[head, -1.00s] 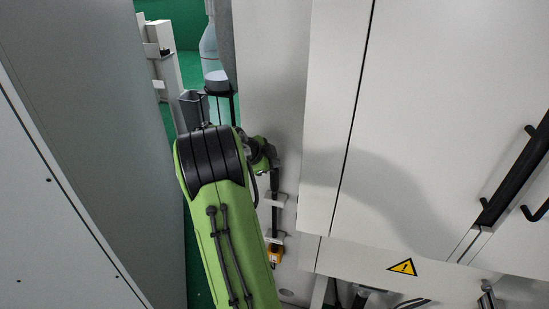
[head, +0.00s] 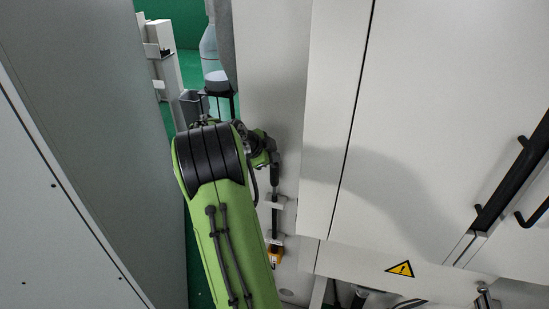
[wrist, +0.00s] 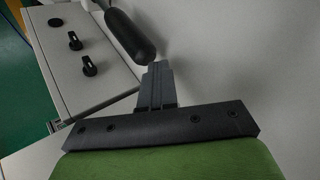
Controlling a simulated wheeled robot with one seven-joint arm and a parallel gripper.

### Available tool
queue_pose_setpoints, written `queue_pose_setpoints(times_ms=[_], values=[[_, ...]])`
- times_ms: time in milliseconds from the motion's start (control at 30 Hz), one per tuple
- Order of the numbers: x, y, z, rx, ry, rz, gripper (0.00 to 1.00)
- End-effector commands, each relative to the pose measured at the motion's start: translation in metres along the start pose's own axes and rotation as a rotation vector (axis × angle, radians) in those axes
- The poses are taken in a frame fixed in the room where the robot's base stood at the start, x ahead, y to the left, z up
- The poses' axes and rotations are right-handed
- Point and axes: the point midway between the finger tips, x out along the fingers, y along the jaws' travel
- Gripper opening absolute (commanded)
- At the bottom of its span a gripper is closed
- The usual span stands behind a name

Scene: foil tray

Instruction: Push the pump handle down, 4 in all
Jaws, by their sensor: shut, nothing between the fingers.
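The pump handle appears to be the rounded black grip (wrist: 131,36) in the wrist view. It hangs at a slant just beyond my fingertips. My gripper (wrist: 160,68) is shut and empty, with its grey fingers together just below the grip's lower end. I cannot tell whether they touch it. In the head view my green arm reaches toward the wall and my gripper cannot be made out clearly. The pump's body is not clearly identifiable.
A grey box with black knobs (wrist: 89,65) stands at the left in the wrist view. In the head view a clear bottle (head: 212,60) stands on a black holder beyond my arm. Pale cabinets (head: 420,130) close in on the right, and a grey panel (head: 110,150) on the left.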

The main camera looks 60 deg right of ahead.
Motion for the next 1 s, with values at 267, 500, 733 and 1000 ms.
queue_pose_setpoints(times_ms=[267, 500, 733, 1000], values=[[-0.013, -0.01, -0.009, 0.0, 0.0, -0.001, 0.0], [-0.016, -0.012, -0.012, 0.0, 0.0, -0.001, 0.0], [-0.019, -0.014, -0.014, 0.001, 0.0, -0.001, 0.0], [-0.039, -0.029, -0.028, 0.001, 0.0, -0.003, 0.0]])
